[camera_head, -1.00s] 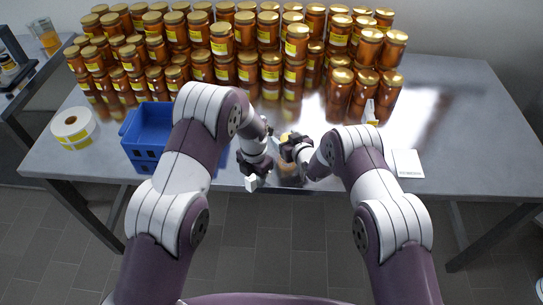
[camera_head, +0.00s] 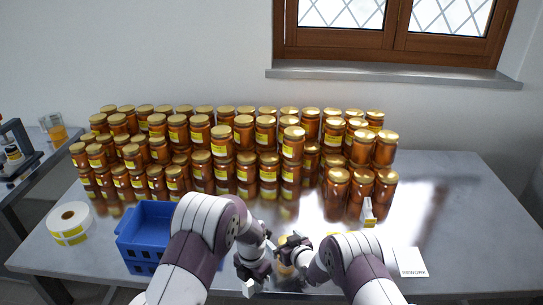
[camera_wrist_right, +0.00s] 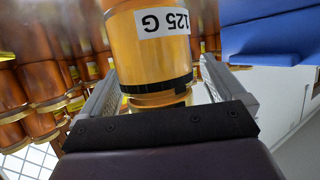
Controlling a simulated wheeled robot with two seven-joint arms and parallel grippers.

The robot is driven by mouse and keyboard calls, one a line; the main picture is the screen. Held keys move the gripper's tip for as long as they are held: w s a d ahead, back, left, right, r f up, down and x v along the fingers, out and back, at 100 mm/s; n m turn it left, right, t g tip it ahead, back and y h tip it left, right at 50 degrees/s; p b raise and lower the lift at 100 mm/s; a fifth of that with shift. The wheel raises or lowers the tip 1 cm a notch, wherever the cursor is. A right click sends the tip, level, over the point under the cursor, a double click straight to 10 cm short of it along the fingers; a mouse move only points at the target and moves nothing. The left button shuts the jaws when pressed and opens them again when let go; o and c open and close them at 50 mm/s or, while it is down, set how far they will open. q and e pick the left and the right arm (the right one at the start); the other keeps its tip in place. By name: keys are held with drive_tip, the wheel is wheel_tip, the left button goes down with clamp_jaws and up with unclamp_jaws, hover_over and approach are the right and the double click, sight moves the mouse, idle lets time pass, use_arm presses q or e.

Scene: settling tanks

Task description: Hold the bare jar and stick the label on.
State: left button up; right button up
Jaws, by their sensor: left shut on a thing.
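A jar of amber honey (camera_wrist_right: 155,55) fills the middle of the right wrist view, with a white patch reading "125 G" upside down in that picture. It also shows small in the head view (camera_head: 284,269), partly hidden by my grippers. A label roll (camera_head: 70,217) with yellow labels lies at the table's left.
Stacked honey jars (camera_head: 220,150) with gold lids fill the back of the table (camera_head: 450,210). A blue crate (camera_head: 140,235) stands left of my left arm. A small white stand (camera_head: 368,212) and a white "REWORK" card (camera_head: 410,262) are at the right.

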drive_tip(key=v, duration=1.2)
